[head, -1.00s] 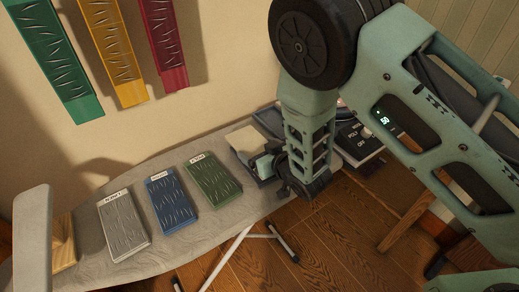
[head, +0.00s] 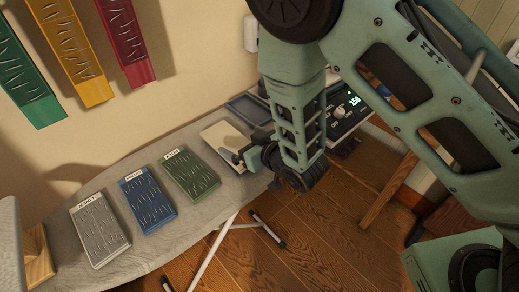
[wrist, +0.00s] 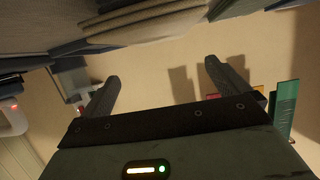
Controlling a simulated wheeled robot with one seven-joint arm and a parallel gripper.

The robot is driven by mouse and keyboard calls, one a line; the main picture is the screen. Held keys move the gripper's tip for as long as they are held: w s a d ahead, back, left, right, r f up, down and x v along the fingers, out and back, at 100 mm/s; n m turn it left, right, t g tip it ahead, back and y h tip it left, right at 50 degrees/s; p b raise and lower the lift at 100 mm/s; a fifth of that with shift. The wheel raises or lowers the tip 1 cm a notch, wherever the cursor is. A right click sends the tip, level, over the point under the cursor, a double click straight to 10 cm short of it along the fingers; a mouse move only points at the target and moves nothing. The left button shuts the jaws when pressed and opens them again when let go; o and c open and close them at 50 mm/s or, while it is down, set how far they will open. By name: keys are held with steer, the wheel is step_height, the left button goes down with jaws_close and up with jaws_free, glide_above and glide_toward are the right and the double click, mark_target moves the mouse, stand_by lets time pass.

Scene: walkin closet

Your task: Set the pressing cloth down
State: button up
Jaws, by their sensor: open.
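The pressing cloth, a cream folded rectangle (head: 221,136), lies flat on the grey ironing board (head: 112,255), just right of the green panel. In the wrist view, folded beige layers (wrist: 150,22) show along the top, most likely the same cloth. My gripper (head: 240,157) is low at the cloth's right front edge, in front of part of it. Its two fingers (wrist: 163,85) are wide apart in the wrist view, with nothing between them. Whether a finger still touches the cloth I cannot tell.
Labelled grey (head: 100,230), blue (head: 147,200) and green (head: 191,176) panels lie in a row on the board. A control unit with a lit display (head: 345,110) stands to the right. Green, yellow and red strips (head: 125,40) hang on the wall behind.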

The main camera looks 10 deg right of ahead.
steer(key=s+d+r+g+h, duration=0.2)
steer(key=s+d+r+g, duration=0.1)
steer(key=s, duration=0.6)
steer(key=s+d+r+g+h+b, duration=0.1)
steer(key=s+d+r+g, duration=0.3)
steer(key=s, duration=0.5)
steer(key=s+d+r+n+g+h, duration=0.1)
steer(key=s+d+r+g+h, duration=0.3)
steer(key=s+r, duration=0.2)
steer(key=s, duration=0.2)
steer(key=shift+s+r+g, duration=0.3)
steer(key=shift+s+r, duration=0.1)
steer(key=shift+d, duration=0.1)
